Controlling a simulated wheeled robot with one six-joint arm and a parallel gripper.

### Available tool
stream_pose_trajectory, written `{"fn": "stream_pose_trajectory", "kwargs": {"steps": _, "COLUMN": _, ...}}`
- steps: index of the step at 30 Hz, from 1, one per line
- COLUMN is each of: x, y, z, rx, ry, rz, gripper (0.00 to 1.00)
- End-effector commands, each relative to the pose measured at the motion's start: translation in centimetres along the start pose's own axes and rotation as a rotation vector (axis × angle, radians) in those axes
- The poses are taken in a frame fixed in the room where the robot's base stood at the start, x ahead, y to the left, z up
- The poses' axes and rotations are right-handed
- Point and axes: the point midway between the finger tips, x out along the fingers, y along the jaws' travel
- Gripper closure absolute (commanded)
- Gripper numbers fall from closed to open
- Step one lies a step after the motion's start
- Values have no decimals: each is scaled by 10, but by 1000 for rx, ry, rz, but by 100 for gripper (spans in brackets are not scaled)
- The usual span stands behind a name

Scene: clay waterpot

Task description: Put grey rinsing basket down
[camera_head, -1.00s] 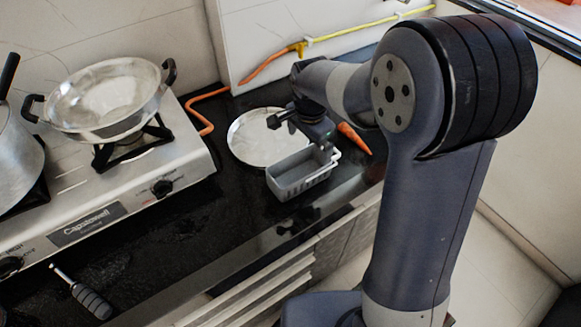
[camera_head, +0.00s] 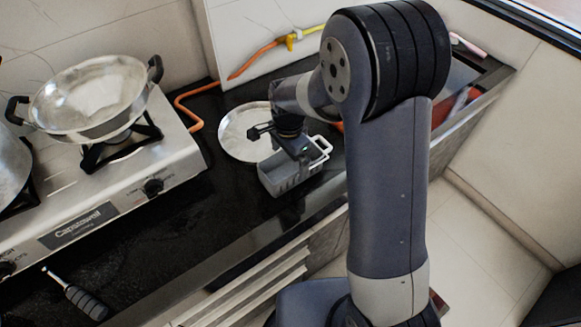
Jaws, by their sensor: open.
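The grey rinsing basket (camera_head: 287,178) is on or just above the black counter, in front of a round silver plate. Its white handle (camera_head: 321,150) sticks out at the right side. My gripper (camera_head: 300,153) is over the basket's rear right rim, close to the handle. The jaws are open; the fingertips are small and partly hidden by the gripper body, so I cannot tell if they touch the rim.
A silver plate (camera_head: 240,131) lies behind the basket. A gas stove (camera_head: 150,165) with a silver wok (camera_head: 92,100) stands at left. A black-handled tool (camera_head: 84,302) lies at the front left. The counter left of the basket is clear. An orange hose (camera_head: 188,104) runs along the back.

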Motion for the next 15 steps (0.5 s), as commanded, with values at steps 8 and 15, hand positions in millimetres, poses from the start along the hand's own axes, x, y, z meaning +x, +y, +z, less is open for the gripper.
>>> {"fn": "stream_pose_trajectory", "kwargs": {"steps": 8, "x": 18, "y": 0, "z": -1, "rx": 1, "ry": 0, "rz": -1, "gripper": 0}}
{"fn": "stream_pose_trajectory", "kwargs": {"steps": 15, "x": 17, "y": 0, "z": -1, "rx": 1, "ry": 0, "rz": -1, "gripper": 9}}
